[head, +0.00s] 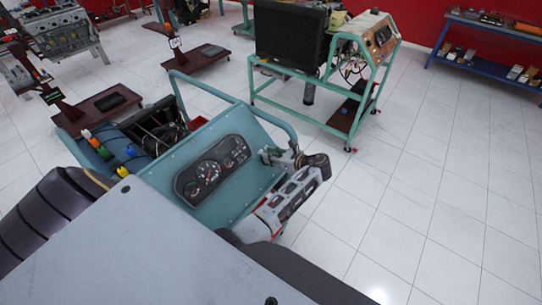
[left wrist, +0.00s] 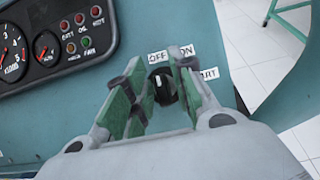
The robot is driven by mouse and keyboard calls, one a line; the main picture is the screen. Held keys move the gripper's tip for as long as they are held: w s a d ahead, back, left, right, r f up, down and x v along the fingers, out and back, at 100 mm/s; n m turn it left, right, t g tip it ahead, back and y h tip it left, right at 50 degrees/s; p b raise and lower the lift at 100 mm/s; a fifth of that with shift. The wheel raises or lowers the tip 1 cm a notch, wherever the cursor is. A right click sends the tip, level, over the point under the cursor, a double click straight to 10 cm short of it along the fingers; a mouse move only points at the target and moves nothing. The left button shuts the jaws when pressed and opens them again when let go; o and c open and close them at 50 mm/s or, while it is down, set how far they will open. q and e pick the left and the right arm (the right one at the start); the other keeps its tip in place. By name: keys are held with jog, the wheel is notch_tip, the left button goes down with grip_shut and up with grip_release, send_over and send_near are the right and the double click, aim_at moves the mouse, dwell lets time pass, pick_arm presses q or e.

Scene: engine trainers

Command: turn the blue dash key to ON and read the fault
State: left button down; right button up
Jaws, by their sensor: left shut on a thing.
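The teal dash panel (head: 232,190) of the engine trainer carries a black gauge cluster (head: 212,166). My left gripper (head: 272,156) is at the panel's right side. In the left wrist view, the green-padded fingers of my left gripper (left wrist: 160,88) are on either side of a dark round key switch (left wrist: 161,86) and shut on it. It looks black rather than blue, with a pale mark on its face. The OFF label (left wrist: 157,57) and ON label (left wrist: 187,51) are above it; a third label (left wrist: 209,73) is partly hidden by a finger. I cannot tell the key's exact angle. My right gripper is out of view.
In the left wrist view, small red and green lamps (left wrist: 82,31) with labels such as BATT and OIL sit beside the gauges; I cannot tell which are lit. A teal tube frame (head: 275,122) edges the panel. Another trainer cart (head: 322,122) stands behind. Tiled floor at right is clear.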

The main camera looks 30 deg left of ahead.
pick_arm(q)
jog(key=shift+r+m+t+p, duration=0.15)
jog(key=shift+m+t+p, duration=0.15)
jog(key=shift+m+p, duration=0.65)
jog(key=shift+w+m+t+p, duration=0.1)
jog(key=shift+m+t+p, duration=0.3)
jog(key=shift+m+p, duration=0.2)
jog(key=shift+w+m+t+h, duration=0.1)
jog(key=shift+m+t+h, duration=0.5)
jog(key=shift+m, duration=1.2)
jog(key=shift+w+m+t+h, duration=0.1)
jog(key=shift+m+t+h, duration=0.5)
jog(key=shift+m, duration=1.15)
jog(key=c, duration=1.5)
grip_release()
jog(key=shift+f, duration=0.2)
jog(key=shift+d, duration=0.1)
